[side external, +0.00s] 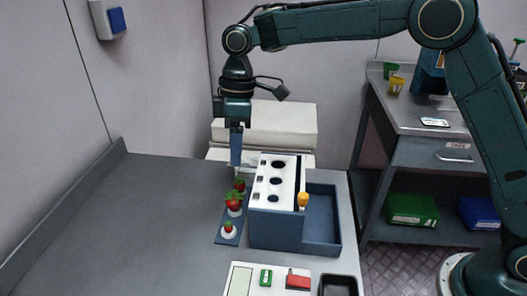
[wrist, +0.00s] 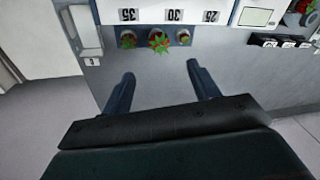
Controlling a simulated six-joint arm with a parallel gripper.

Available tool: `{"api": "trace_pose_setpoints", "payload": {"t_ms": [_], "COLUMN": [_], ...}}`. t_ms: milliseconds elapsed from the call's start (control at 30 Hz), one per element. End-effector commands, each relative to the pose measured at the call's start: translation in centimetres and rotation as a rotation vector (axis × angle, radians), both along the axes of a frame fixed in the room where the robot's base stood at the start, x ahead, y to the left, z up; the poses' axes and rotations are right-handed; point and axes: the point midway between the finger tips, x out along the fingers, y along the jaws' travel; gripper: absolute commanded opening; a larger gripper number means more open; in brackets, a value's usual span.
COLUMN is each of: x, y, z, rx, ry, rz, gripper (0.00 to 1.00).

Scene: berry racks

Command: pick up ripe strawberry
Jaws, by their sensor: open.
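Several strawberries stand in a row on a narrow blue strip (side external: 222,239) beside the rack in the side view. A red strawberry with green leaves (side external: 233,200) stands in the middle, another red one (side external: 239,184) is behind it, and a smaller berry (side external: 228,227) sits on a white holder in front. In the wrist view a red, leafy strawberry (wrist: 159,42) shows between two darker, greener berries (wrist: 128,40) (wrist: 184,37). My gripper (side external: 236,163) points down above the far end of the row. Its fingers (wrist: 160,72) are spread, with nothing between them in the wrist view.
A white board (side external: 240,280) and a black tray (side external: 339,285) lie in front. The table (side external: 130,230) is clear on the left.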

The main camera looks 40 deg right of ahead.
Motion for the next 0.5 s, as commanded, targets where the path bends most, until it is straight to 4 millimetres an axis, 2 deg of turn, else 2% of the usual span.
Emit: {"api": "trace_pose_setpoints", "payload": {"t_ms": [500], "x": [-0.5], "y": [1.0], "z": [-6.8], "rx": [-0.002], "ry": [0.002], "rz": [0.0], "gripper": [0.61]}}
